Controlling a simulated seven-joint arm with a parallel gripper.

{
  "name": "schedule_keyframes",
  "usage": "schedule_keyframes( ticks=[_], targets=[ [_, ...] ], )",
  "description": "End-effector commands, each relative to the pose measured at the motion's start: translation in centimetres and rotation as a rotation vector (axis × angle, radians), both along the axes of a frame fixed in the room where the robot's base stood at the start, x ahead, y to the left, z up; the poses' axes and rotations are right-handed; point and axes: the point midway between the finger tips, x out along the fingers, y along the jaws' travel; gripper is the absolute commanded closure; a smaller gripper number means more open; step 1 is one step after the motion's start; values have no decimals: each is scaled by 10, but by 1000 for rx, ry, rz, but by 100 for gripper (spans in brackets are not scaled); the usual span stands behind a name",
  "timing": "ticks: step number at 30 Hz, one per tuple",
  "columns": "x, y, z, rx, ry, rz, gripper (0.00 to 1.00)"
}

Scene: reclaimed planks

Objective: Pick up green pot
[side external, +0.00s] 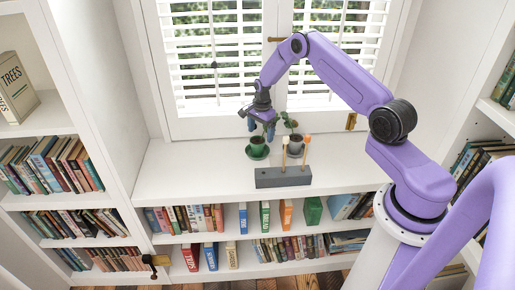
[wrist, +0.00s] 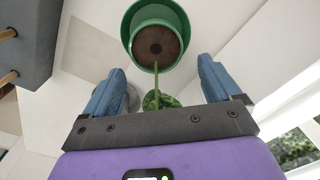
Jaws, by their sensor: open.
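The green pot (side external: 258,144) stands on a green saucer (side external: 250,155) on the white window shelf, with a leafy plant in it. In the wrist view the green pot (wrist: 139,53) is at the top centre, its soil and stem showing, with a leaf nearer my gripper. My gripper (side external: 261,130) is directly over the pot, pointing down around the plant. In the wrist view its blue fingers (wrist: 161,67) are apart, one on each side of the stem, and the pot is not clamped. Part of the plant is hidden by my gripper.
A grey pot (side external: 296,144) with a plant stands close to the right. A grey block (side external: 283,180) with two upright wooden sticks is in front. The window shutters (side external: 225,65) are behind. The shelf (side external: 190,165) is clear at left.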

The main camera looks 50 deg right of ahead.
Motion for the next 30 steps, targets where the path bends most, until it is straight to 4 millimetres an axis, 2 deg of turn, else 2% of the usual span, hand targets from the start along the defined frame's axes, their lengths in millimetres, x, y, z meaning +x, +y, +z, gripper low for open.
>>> schedule_keyframes(
  ticks=[3,7,16,22,24,30],
  targets=[
    [-1,1,-18,0,0,0,9],
    [-1,0,-29,0,0,-1,9],
    [0,0,-32,0,-1,0,9],
    [0,0,-32,0,-1,0,74],
    [0,0,-31,-1,-2,0,86],
    [0,0,-30,-1,-2,0,86]
  ],
)
